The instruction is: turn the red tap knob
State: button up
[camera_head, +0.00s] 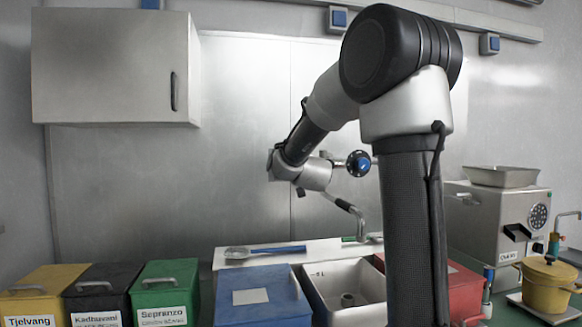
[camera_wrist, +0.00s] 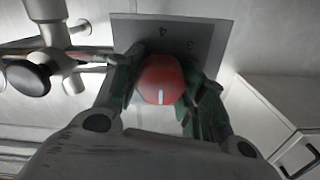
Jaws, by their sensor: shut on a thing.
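The red tap knob (camera_wrist: 161,80) is in the middle of the wrist view, round, with a short white mark near its lower edge. A grey plate (camera_wrist: 212,38) with numerals, among them a 4, lies behind it. My gripper (camera_wrist: 160,88) is shut on the knob, with one dark green finger on its left side and one on its right. In the head view the knob and my fingers cannot be made out; my arm stands in front of part of the wall and sink.
A bent metal spout (camera_head: 345,205) is above the sink (camera_head: 342,283). A blue-handled utensil (camera_head: 275,250) lies behind the blue bin (camera_head: 258,296). A white cabinet (camera_head: 105,65) hangs at left. A grinder machine (camera_head: 500,222) and a yellow pot (camera_head: 547,285) stand at right.

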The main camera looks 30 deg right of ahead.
jog(key=n, duration=0.4)
jog(key=shift+n, duration=0.4)
jog(key=n, duration=0.4)
jog(key=shift+a, duration=0.1)
jog(key=n, duration=0.4)
jog(key=shift+f+n, duration=0.1)
jog(key=shift+n, duration=0.3)
jog(key=shift+a+f+n, duration=0.1)
jog(key=shift+n, duration=1.8)
jog(key=o, duration=1)
jog(key=shift+o, duration=0.2)
